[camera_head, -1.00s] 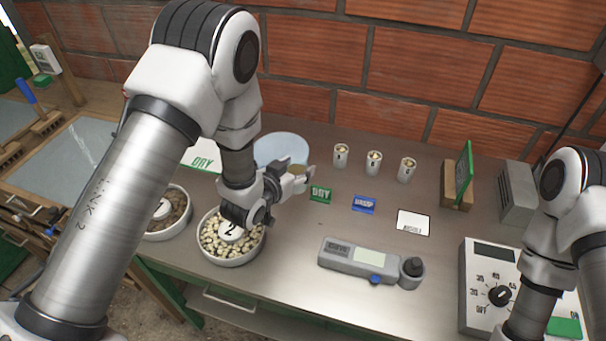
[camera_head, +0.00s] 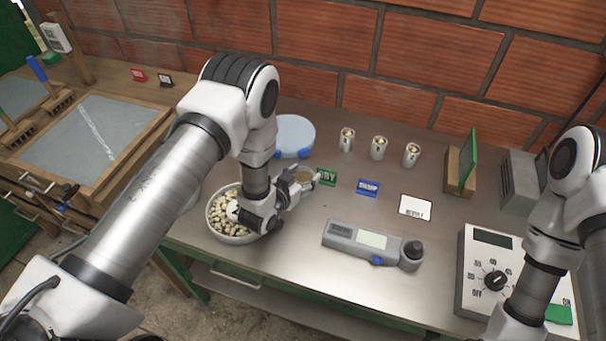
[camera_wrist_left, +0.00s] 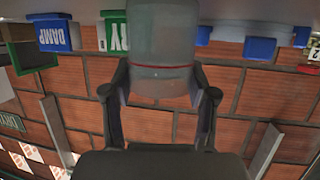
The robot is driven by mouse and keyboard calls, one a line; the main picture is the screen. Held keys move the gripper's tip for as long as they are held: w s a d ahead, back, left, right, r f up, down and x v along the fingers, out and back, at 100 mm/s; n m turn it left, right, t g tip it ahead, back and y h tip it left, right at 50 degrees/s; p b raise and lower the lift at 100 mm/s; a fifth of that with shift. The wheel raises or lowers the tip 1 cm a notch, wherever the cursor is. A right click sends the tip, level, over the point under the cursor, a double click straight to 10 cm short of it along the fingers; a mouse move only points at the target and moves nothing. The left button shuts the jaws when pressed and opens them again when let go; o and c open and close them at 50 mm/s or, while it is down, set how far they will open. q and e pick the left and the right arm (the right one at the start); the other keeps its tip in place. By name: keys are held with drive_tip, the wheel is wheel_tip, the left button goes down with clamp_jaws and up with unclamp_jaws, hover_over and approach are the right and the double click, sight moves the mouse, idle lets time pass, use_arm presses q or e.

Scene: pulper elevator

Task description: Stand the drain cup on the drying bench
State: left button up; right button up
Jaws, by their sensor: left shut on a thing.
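A small translucent cup with a brownish top (camera_head: 304,176) is held in my left gripper (camera_head: 306,188), which is shut on it above the steel table. In the left wrist view the cup (camera_wrist_left: 160,45) is pale and cloudy with a thin red line, between the two fingers (camera_wrist_left: 160,100). Its base is hard to make out. A wooden bench with framed grey panels (camera_head: 85,135) stands at the left; I cannot tell whether it is the drying bench. My right arm shows at the right, but its gripper is out of the frame.
A bowl of pale beans (camera_head: 228,236) stands below my left gripper. Behind are a round pale-blue dish (camera_head: 294,134), a green DRY sign (camera_head: 326,177), a blue DAMP sign (camera_head: 368,187) and three small cups (camera_head: 379,148). A grey meter (camera_head: 372,243) lies in front.

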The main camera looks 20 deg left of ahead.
use_arm(q)
drive_tip(key=o, duration=1.1)
drive_tip(key=shift+f, duration=0.1)
drive_tip(key=shift+o, duration=0.3)
drive_tip(key=shift+w+d, duration=0.1)
drive_tip(key=shift+w, duration=0.1)
drive_tip(key=shift+s+r, duration=0.25)
drive_tip(key=b+v, duration=0.3)
drive_tip(key=v, duration=0.8)
drive_tip(key=shift+s, duration=0.3)
drive_tip(key=shift+r, duration=0.1)
